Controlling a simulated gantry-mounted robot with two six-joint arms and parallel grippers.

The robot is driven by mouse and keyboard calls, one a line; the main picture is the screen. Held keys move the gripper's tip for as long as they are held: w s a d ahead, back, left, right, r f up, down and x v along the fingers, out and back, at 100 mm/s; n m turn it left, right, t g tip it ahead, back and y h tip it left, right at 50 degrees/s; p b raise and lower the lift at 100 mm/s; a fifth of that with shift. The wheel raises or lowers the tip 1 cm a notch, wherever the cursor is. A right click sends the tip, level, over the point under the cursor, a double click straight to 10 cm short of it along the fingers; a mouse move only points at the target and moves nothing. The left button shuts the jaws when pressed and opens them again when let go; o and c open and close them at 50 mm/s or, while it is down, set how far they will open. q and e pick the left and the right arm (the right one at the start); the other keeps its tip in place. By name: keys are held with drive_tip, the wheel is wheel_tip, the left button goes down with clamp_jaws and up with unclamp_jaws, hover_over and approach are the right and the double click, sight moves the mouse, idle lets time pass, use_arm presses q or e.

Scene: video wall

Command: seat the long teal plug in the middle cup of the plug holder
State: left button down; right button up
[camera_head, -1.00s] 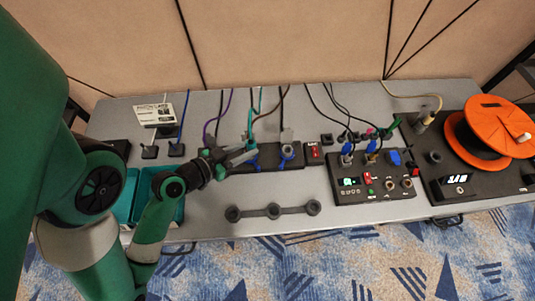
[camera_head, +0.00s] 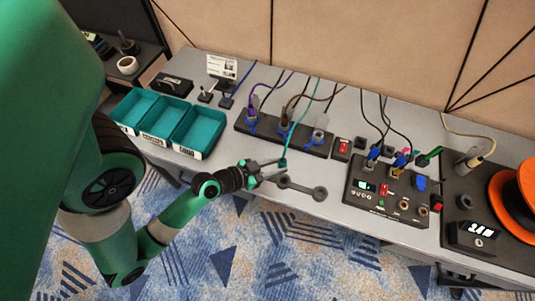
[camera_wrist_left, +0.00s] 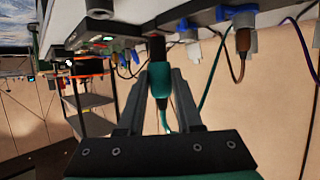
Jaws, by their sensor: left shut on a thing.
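My left gripper (camera_head: 272,171) is shut on the long teal plug (camera_head: 283,163), above the plug holder. The holder (camera_head: 302,188) is a grey bar on the table's front part. Its middle cup (camera_head: 283,181) shows just below the fingers, and its right-hand cup (camera_head: 320,193) is clear. The left-hand cup is hidden by the gripper. In the left wrist view the teal plug (camera_wrist_left: 160,84) stands between the fingers (camera_wrist_left: 160,95), its dark end towards the table and its cable trailing away. I cannot tell whether its end touches the cup. My right gripper is not in view.
A black socket strip (camera_head: 265,127) with several plugs and hanging cables lies behind the holder. Teal bins (camera_head: 203,132) stand at the left. A black control panel (camera_head: 385,205) and an orange reel (camera_head: 515,205) are at the right.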

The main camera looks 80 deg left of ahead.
use_arm(q)
drive_tip(key=shift+w+r+m+h, duration=0.25)
drive_tip(key=shift+w+m+h, duration=0.15)
drive_tip(key=shift+w, duration=0.2)
drive_tip(key=shift+d+f+b, duration=0.15)
drive_tip(key=shift+f+b, duration=0.15)
drive_tip(key=shift+f, duration=0.05)
wheel_tip(320, 180, down, 6)
drive_tip(key=b, duration=0.5)
drive_tip(key=shift+r, duration=0.2)
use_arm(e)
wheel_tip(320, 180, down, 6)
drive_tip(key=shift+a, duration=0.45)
use_arm(q)
drive_tip(key=shift+f+b, duration=0.3)
drive_tip(key=shift+b, duration=0.05)
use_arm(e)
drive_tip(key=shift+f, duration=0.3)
use_arm(q)
drive_tip(key=shift+f+b, duration=0.45)
drive_tip(key=shift+f, duration=0.05)
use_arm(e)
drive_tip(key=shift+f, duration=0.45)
use_arm(q)
drive_tip(key=shift+f, duration=0.1)
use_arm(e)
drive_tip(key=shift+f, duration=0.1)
